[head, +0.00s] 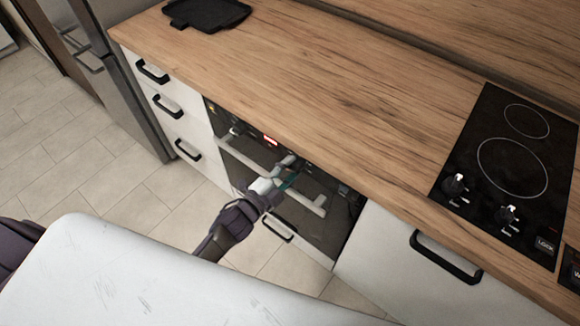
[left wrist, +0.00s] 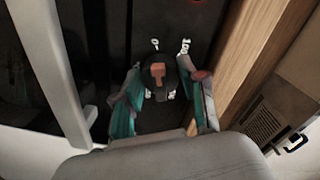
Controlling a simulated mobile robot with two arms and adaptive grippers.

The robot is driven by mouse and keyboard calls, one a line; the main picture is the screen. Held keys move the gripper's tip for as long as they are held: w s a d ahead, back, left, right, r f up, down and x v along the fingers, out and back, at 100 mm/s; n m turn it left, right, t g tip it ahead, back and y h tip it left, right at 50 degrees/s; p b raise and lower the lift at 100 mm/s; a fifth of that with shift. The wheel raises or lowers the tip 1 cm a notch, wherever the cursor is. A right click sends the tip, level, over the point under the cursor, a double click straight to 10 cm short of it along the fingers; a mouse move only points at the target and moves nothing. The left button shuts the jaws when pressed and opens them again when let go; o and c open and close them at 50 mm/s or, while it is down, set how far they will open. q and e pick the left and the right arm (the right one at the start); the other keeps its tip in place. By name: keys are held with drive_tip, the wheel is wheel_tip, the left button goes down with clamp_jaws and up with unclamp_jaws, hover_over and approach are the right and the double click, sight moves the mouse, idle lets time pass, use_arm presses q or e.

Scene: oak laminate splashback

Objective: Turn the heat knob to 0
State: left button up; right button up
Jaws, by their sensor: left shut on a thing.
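The oven front (head: 222,158) is dark, set under the wooden counter, with a small red-lit display. In the left wrist view the heat knob (left wrist: 158,74) is dark with a reddish-brown grip bar. White marks ring it, with a 0 at its upper left and 100 at its upper right; lower marks are partly covered. My left gripper (head: 287,172) is at the oven's control panel and hides the knob in the head view. In the left wrist view its teal fingers (left wrist: 161,80) are closed around the knob. The knob's exact pointing direction is unclear. My right gripper is out of view.
A pale oven handle bar (head: 312,205) runs just below and in front of the panel. The wooden counter (head: 330,90) overhangs above. White drawers with black handles flank the oven. A black cooktop (head: 500,215) with its own knobs sits at right, and a dark tray (head: 207,14) at top left.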

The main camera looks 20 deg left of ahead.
use_arm(q)
drive_tip(key=shift+n, duration=0.6)
drive_tip(key=o, duration=1.1)
drive_tip(key=shift+o, duration=0.2)
drive_tip(key=v, duration=1.2)
drive_tip(key=shift+f, duration=0.1)
